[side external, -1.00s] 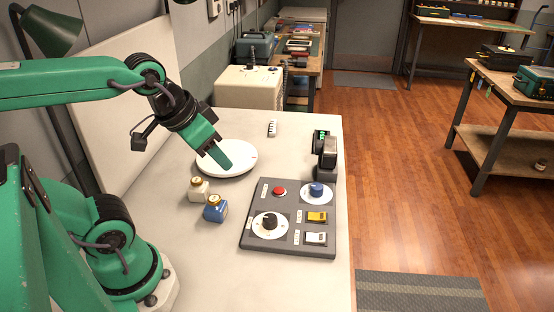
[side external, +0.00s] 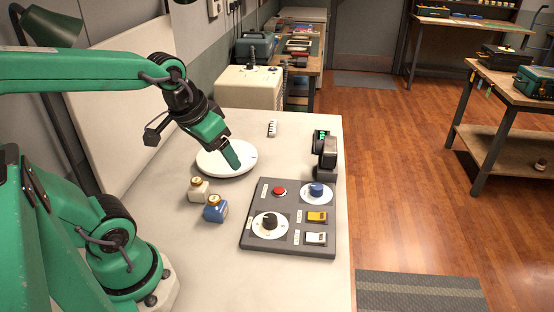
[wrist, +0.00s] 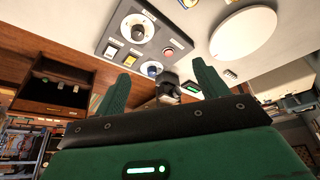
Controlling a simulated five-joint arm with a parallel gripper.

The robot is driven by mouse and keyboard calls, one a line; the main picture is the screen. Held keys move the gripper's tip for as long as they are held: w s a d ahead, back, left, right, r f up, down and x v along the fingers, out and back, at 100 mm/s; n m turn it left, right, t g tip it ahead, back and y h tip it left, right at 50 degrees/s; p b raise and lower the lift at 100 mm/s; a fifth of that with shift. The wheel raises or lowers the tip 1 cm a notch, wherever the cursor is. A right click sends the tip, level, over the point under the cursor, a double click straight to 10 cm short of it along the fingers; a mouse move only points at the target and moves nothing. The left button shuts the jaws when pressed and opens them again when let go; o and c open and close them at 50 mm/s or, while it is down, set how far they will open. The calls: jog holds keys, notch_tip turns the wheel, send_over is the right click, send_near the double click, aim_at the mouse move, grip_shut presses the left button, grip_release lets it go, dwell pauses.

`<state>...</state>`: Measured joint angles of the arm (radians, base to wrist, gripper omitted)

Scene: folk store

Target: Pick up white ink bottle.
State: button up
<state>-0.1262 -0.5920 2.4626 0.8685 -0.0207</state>
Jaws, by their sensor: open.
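The white ink bottle (side external: 199,191) stands upright on the pale table, with a dark and gold cap. A blue ink bottle (side external: 215,209) stands just in front of it and to its right. My gripper (side external: 235,164) is above the round white plate (side external: 214,169), up and to the right of the white bottle and apart from it. In the wrist view my gripper (wrist: 163,76) shows its two green fingers spread, with nothing held between them. Small parts of bottles are cut off at that view's top edge.
A dark control panel (side external: 247,240) with knobs and switches lies right of the bottles. A black device (side external: 327,160) stands behind it. A small white object (side external: 272,128) lies near the table's back.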

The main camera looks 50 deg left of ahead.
jog(key=w+a+f+n+g, duration=0.2)
jog(key=a+f+n+g, duration=0.15)
jog(key=a+f, duration=0.5)
jog(key=n+g, duration=0.1)
jog(key=n, duration=0.3)
send_over(197, 179)
jog(key=shift+h, duration=0.3)
jog(key=f, duration=0.5)
jog(key=shift+s+d+f, duration=0.15)
jog(key=shift+s+f, duration=0.05)
jog(key=shift+f, duration=0.2)
jog(key=shift+f, duration=0.1)
jog(key=shift+f, duration=1.2)
jog(key=shift+f, duration=2.6)
jog(key=shift+w, duration=0.1)
jog(key=c, duration=1.1)
